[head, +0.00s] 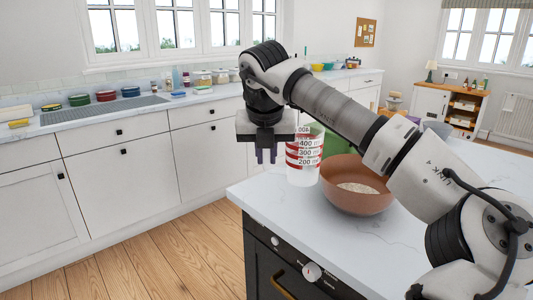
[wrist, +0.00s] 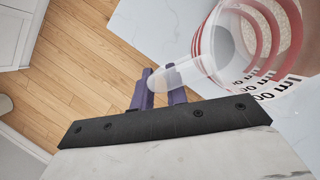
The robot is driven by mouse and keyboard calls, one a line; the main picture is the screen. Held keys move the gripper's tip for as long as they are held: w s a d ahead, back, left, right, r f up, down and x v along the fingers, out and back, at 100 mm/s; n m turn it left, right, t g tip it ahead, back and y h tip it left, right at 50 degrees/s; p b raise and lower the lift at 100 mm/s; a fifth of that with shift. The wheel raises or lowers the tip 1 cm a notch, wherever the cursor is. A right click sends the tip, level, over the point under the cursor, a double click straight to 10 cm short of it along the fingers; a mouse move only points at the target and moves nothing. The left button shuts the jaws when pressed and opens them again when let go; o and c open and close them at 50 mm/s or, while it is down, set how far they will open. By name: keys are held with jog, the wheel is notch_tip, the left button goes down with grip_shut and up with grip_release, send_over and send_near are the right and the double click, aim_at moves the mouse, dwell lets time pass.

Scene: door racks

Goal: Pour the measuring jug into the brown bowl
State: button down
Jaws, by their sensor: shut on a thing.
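The measuring jug (head: 303,164) is clear with red bands and volume marks. It looks close to upright at the left end of the island, and I cannot tell whether its base touches the worktop. My gripper (head: 266,155) is on its left side. In the wrist view my gripper's purple fingers (wrist: 158,92) are shut on the jug's pale handle, and the jug (wrist: 228,45) extends to the upper right. The brown bowl (head: 352,198) stands just right of the jug, holding something pale. The jug's contents are unclear.
The white island worktop (head: 370,245) has free room in front of the bowl. A green object (head: 316,140) stands behind the jug. A grey bowl (head: 438,129) is farther back, partly hidden by my arm. Wooden floor (head: 185,245) separates the island from the wall counter.

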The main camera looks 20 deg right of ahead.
jog(key=shift+r, duration=0.1)
notch_tip(320, 180, up, 5)
jog(key=p, duration=0.3)
jog(key=shift+p, duration=0.4)
